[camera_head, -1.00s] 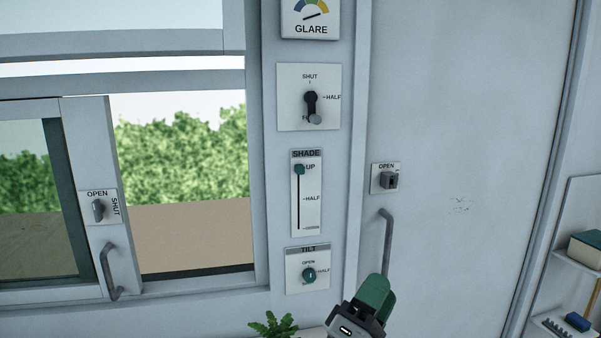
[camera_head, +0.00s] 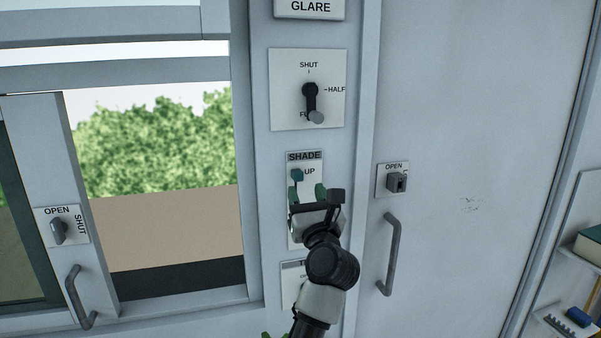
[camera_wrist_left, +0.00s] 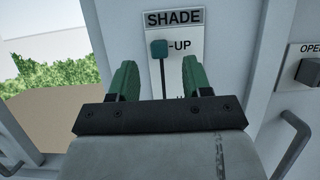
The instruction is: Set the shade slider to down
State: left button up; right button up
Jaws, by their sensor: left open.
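The shade slider's teal knob (camera_head: 297,175) is at the top of its slot, beside the UP mark on the white SHADE panel (camera_head: 316,160). In the left wrist view the knob (camera_wrist_left: 159,48) shows ahead of the fingers, between their lines. My left gripper (camera_head: 307,191) is open, with green fingers, just below the knob in the head view; it also shows in the left wrist view (camera_wrist_left: 160,80). I see no contact with the knob. The gripper and arm hide the lower slot and the HALF and lower marks. My right gripper is not in view.
Above is a lever panel (camera_head: 335,65) with its black lever pointing down. The TILT panel (camera_head: 290,285) below is mostly hidden by my arm. To the right are a door latch plate (camera_head: 394,170) and a grey handle (camera_head: 390,255). A window with a sliding pane is at left.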

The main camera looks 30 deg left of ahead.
aim_at(299, 179)
pick_arm(q)
jog(key=x, duration=0.3)
jog(key=shift+w+a+f+p, duration=0.1)
jog(key=shift+w+a+p, duration=0.1)
jog(key=shift+a+p, duration=0.2)
jog(key=shift+w+a+r, duration=0.3)
jog(key=shift+w+a, duration=0.05)
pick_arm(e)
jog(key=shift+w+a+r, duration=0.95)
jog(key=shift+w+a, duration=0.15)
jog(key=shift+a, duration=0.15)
pick_arm(q)
jog(key=shift+c, duration=0.2)
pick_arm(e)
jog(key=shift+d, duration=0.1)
pick_arm(q)
grip_shut()
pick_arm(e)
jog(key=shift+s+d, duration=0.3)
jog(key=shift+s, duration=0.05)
